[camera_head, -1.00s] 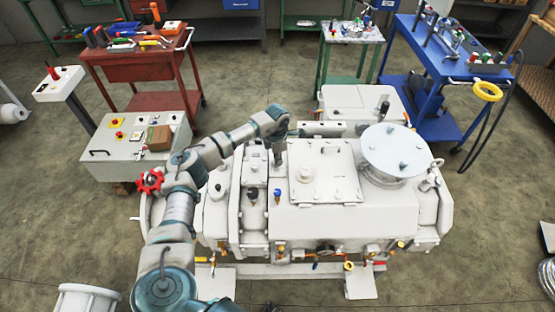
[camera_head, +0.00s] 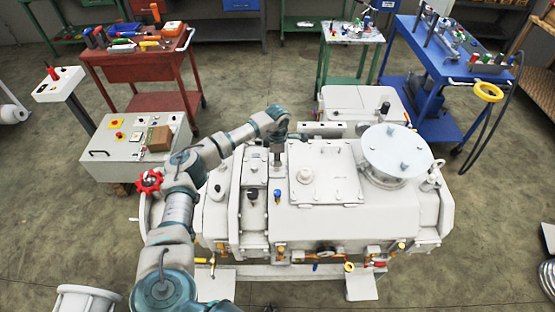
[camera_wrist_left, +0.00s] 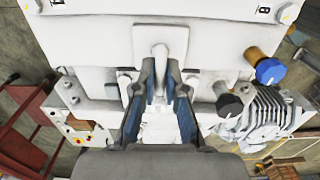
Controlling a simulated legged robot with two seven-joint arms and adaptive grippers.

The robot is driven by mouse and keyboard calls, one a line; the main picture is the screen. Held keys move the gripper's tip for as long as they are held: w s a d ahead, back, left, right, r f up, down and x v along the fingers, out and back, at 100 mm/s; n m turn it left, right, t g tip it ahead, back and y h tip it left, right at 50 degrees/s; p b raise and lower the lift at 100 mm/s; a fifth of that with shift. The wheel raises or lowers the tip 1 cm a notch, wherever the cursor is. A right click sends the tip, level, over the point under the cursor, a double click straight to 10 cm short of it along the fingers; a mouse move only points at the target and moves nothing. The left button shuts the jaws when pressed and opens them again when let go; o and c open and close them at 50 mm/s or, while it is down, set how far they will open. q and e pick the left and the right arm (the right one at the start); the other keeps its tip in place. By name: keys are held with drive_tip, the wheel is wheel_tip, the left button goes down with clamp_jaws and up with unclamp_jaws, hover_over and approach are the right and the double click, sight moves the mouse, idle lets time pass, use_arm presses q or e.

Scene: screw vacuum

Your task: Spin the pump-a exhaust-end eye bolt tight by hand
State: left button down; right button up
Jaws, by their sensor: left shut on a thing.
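The large white pump (camera_head: 330,215) stands in the middle of the head view. My left arm reaches over its left part, and my left gripper (camera_head: 277,158) points down at the pump's top. In the left wrist view the two fingers of my left gripper (camera_wrist_left: 162,80) are closed in on a pale, rounded piece, the eye bolt (camera_wrist_left: 160,52), at the pump's casing. The fingers hide part of it, so its thread and seating cannot be seen. My right gripper is not in view.
A round flanged cover (camera_head: 395,150) and a raised lid plate (camera_head: 324,172) lie right of my gripper. A black knob (camera_wrist_left: 229,104) and a blue cap (camera_wrist_left: 270,71) stand close by.

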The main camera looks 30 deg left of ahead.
use_arm(q)
drive_tip(key=c, duration=1.3)
unclamp_jaws()
drive_tip(key=shift+w+a+r, duration=0.1)
drive_tip(key=shift+w+r, duration=0.1)
drive_tip(key=shift+r, duration=0.15)
drive_tip(key=shift+o, duration=0.5)
drive_tip(key=shift+f, duration=0.2)
wheel_tip(320, 180, up, 12)
drive_tip(key=shift+a+f, duration=0.1)
